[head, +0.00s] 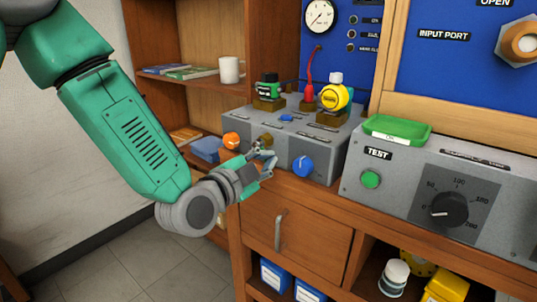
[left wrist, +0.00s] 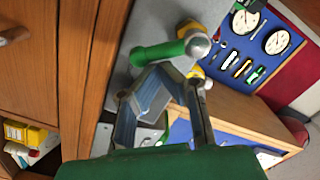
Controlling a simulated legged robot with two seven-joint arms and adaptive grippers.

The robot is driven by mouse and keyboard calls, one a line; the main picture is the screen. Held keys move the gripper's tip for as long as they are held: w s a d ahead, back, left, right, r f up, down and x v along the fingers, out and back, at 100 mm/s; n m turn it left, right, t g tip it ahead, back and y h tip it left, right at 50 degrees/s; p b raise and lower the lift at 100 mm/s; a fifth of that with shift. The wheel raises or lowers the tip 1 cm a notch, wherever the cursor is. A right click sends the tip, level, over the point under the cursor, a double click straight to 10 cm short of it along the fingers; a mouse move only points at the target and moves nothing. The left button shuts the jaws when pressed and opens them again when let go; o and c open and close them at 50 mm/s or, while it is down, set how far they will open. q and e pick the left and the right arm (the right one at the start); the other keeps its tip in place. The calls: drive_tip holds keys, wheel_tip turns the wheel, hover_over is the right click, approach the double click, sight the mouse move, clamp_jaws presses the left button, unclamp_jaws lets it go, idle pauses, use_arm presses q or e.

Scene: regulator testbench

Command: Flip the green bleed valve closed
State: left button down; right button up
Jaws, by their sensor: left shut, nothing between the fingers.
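The green bleed valve shows in the left wrist view as a green handle (left wrist: 158,53) with a rounded metal end, beside a brass part. My right gripper is not in view.
An orange knob (head: 231,140) and a blue knob (head: 303,167) sit on the box front, either side of my gripper. A green-topped valve (head: 268,86) and a yellow regulator (head: 335,96) stand on top. A test unit (head: 405,185) is at the right. A drawer handle (head: 279,230) juts out below.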

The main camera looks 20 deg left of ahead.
use_arm(q)
drive_tip(key=m, duration=0.1)
drive_tip(key=a+f+m+b, duration=0.1)
drive_tip(key=m, duration=0.1)
drive_tip(key=f+m, duration=0.1)
drive_tip(key=m, duration=0.1)
drive_tip(key=shift+w+a+f, duration=0.1)
drive_tip(key=shift+w+a, duration=0.1)
drive_tip(key=shift+w, duration=0.1)
drive_tip(key=shift+a, duration=0.15)
idle(0.6)
drive_tip(key=shift+f, duration=0.1)
